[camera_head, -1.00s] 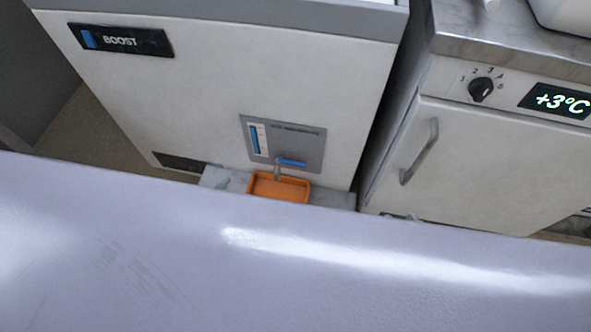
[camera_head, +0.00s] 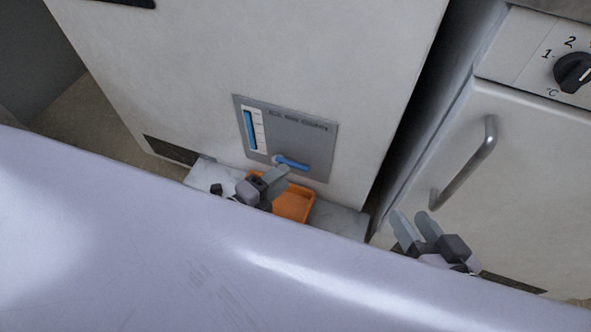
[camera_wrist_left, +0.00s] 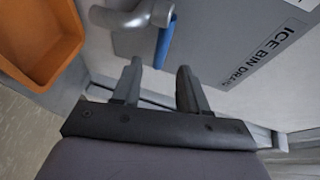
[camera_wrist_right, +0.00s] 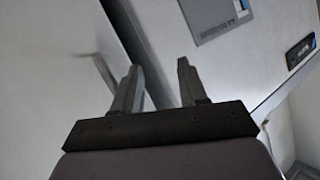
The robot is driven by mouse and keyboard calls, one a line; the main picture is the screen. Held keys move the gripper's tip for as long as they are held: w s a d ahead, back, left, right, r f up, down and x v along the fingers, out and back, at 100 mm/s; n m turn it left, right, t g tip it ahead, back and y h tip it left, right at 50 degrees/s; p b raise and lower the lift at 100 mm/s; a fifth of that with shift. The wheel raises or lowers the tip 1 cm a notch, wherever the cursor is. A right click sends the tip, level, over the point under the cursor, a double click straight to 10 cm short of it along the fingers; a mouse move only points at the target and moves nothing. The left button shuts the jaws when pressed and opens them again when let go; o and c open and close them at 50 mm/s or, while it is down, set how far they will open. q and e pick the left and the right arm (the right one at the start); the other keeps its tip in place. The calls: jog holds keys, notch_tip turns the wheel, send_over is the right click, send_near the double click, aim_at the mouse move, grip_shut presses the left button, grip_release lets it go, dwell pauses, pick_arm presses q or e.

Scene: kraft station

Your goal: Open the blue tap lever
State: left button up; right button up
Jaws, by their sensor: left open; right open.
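The blue tap lever (camera_head: 291,163) sits on the lower part of a grey panel (camera_head: 315,145) on the white machine front. In the left wrist view the blue lever (camera_wrist_left: 164,44) hangs beside the grey tap spout (camera_wrist_left: 130,17), just ahead of the fingertips. My left gripper (camera_head: 278,178) is open just below the lever, in front of the orange tray; the wrist view shows it (camera_wrist_left: 158,72) with nothing between its fingers. My right gripper (camera_head: 413,222) is open and empty in front of the right-hand cabinet; its wrist view shows its fingers (camera_wrist_right: 158,75) apart.
The orange tray (camera_head: 300,206) stands on a grey ledge (camera_head: 342,220) under the tap. A cabinet door handle (camera_head: 467,165) sticks out at the right, below a dial (camera_head: 574,73). A dark gap separates the machine and cabinet. A large pale surface (camera_head: 150,240) fills the foreground.

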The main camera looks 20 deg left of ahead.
aim_at(296, 168)
pick_arm(q)
jog(key=shift+b+x, duration=0.7)
jog(key=shift+x, duration=1.85)
jog(key=shift+c, duration=0.2)
grip_shut()
